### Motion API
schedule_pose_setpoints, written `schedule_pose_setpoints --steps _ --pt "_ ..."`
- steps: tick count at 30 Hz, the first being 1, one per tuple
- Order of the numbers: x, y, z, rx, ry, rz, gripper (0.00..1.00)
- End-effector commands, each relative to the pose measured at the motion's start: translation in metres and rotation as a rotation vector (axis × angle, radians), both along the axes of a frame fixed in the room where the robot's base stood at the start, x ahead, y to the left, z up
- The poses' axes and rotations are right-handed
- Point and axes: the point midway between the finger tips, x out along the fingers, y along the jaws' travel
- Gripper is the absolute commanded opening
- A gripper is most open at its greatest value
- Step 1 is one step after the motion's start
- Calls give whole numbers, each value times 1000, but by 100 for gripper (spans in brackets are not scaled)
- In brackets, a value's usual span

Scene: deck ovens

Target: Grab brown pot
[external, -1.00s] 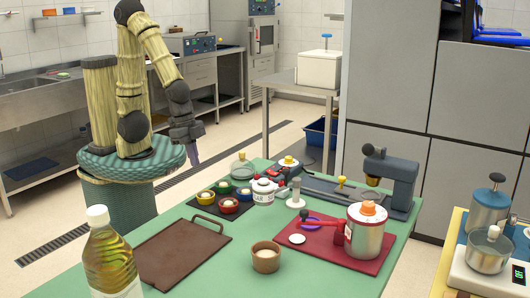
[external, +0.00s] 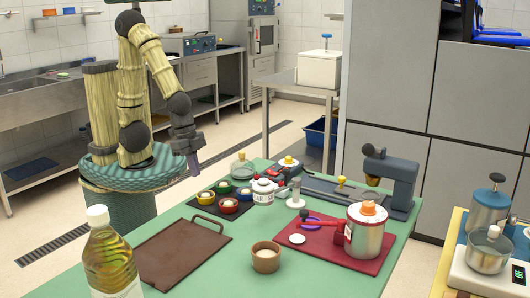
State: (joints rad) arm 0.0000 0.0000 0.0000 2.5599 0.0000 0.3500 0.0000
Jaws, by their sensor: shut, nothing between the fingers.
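A small brown pot (external: 265,257) with pale contents stands upright on the green table, near the middle front, between the brown board and the red mat. My gripper (external: 196,170) is shut and empty. It points downward beyond the table's left back edge, well apart from the brown pot.
A brown board (external: 180,255) lies left of the pot, with an oil bottle (external: 110,262) in front. A red mat (external: 345,262) holds a steel pot (external: 364,235) with an orange lid. Small coloured bowls (external: 229,206) and a sugar jar (external: 264,192) stand behind.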

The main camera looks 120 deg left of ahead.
Motion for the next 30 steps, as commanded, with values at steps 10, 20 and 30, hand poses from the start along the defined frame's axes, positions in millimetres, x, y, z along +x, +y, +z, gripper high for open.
schedule_pose_setpoints --steps 10,20,30 --pt "0 0 0 0 0 0 26" --pt "0 0 0 0 0 0 88" --pt "1 0 4 0 -3 0 88"
